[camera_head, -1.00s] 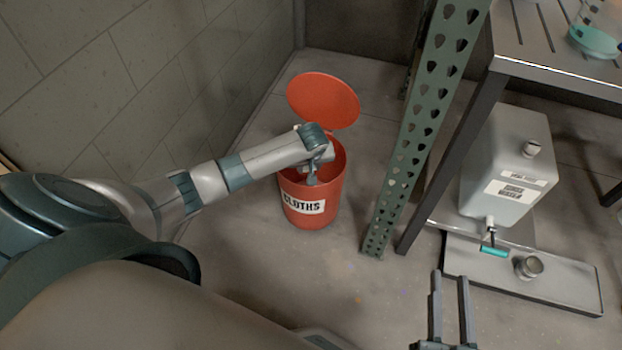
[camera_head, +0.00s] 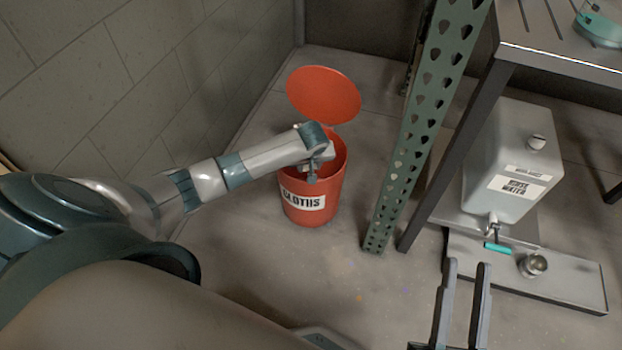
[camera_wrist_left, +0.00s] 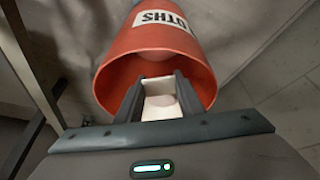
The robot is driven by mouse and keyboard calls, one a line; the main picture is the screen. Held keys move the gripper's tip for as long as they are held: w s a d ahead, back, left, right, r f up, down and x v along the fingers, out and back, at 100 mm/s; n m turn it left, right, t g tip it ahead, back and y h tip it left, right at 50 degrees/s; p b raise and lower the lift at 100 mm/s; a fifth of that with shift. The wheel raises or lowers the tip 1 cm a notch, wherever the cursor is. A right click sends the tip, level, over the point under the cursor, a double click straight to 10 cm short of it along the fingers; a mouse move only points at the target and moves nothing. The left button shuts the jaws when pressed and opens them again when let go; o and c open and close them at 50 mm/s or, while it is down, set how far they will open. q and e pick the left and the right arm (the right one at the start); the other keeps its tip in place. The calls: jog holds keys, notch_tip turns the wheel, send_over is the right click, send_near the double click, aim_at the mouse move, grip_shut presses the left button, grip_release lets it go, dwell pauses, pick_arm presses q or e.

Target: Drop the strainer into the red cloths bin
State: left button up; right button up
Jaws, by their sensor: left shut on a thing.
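The red cloths bin (camera_head: 335,192) stands on the floor, open, with a "CLOTHS" label on its front. My left gripper (camera_head: 312,176) is at the bin's mouth in the head view. In the left wrist view its fingers (camera_wrist_left: 160,90) point into the bin (camera_wrist_left: 120,72) and are shut on a white piece, which I take as the strainer (camera_wrist_left: 160,103). The strainer's full shape is hidden there, and I cannot make it out in the head view. My right gripper (camera_head: 467,265) is low in the head view, its fingers apart and nothing between them.
The bin's round red lid (camera_head: 323,93) is raised behind it. A green perforated post (camera_head: 417,130) stands to its right, beside a metal table (camera_head: 560,60).

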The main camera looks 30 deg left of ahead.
pick_arm(q)
jog(key=o, duration=1.4)
jog(key=shift+c, duration=0.2)
jog(key=shift+r, duration=0.15)
pick_arm(e)
jog(key=shift+w, duration=0.1)
pick_arm(q)
jog(key=shift+s+d+r, duration=0.1)
jog(key=shift+r, duration=0.05)
jog(key=p+v, duration=0.5)
jog(key=v, duration=1.1)
jog(key=shift+r, duration=0.4)
pick_arm(e)
jog(key=d+f+g+h, duration=0.2)
jog(key=f+g, duration=0.3)
jog(key=f, duration=0.4)
jog(key=d+f+g+h, duration=0.2)
jog(key=f+g, duration=0.4)
jog(key=f, duration=0.2)
jog(key=shift+s+f, duration=0.35)
jog(key=shift+f, duration=0.05)
jog(key=shift+a, duration=0.1)
